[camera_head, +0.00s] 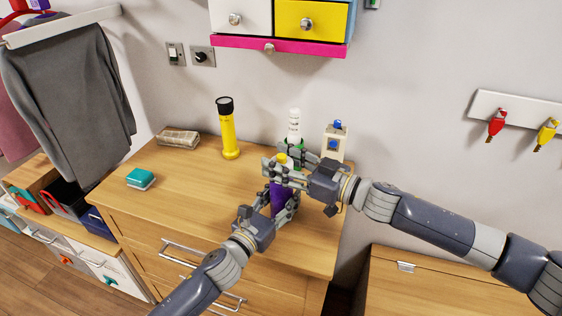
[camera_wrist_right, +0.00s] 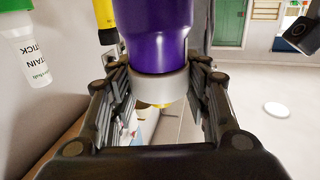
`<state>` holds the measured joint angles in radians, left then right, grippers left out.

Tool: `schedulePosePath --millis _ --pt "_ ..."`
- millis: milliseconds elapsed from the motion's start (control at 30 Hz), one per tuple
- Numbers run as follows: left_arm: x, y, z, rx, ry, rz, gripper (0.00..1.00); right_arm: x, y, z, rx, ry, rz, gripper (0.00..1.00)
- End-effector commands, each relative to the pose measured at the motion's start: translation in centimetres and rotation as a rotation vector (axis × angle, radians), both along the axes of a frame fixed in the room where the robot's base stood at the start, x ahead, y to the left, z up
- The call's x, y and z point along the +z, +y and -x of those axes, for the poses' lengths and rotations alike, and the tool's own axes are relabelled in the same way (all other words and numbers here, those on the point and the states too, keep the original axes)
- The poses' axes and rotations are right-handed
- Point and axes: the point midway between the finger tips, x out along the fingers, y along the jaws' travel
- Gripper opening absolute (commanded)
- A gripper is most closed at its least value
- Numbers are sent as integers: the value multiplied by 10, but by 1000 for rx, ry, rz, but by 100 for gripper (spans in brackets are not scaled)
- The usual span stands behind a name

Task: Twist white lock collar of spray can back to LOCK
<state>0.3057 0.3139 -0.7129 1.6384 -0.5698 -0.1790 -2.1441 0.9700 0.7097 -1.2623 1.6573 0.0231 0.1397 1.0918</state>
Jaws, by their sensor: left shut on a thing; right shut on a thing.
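The spray can has a purple body (camera_head: 281,197), a white lock collar (camera_wrist_right: 160,88) and a yellow top (camera_head: 282,158). It stands near the front right of the wooden dresser top. My left gripper (camera_head: 279,205) is shut around the purple body. My right gripper (camera_head: 281,172) is above it, shut on the white collar from the right. In the right wrist view the can appears upside down, with the purple body (camera_wrist_right: 158,35) above the collar and a finger on each side. The fingers hide most of the can in the head view, and no LOCK mark is readable.
A white bottle with a green base (camera_head: 294,124) and a beige box with blue parts (camera_head: 334,142) stand just behind. The dresser top (camera_head: 190,200) is clear at front left.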

Motion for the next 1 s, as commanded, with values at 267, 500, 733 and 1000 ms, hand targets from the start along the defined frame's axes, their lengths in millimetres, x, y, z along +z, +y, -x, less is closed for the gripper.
schedulePosePath --millis 267,500,733,1000 --pt "0 0 0 -1 0 0 14 -1 3 1 -96 1 -6 20" --pt "0 -1 1 -2 0 0 14 -1 5 3 -279 6 -10 20" --pt "0 -1 1 -2 0 0 14 0 5 2 -471 5 -11 20" --pt "0 -1 1 -3 0 0 14 2 3 1 -645 2 -11 20"
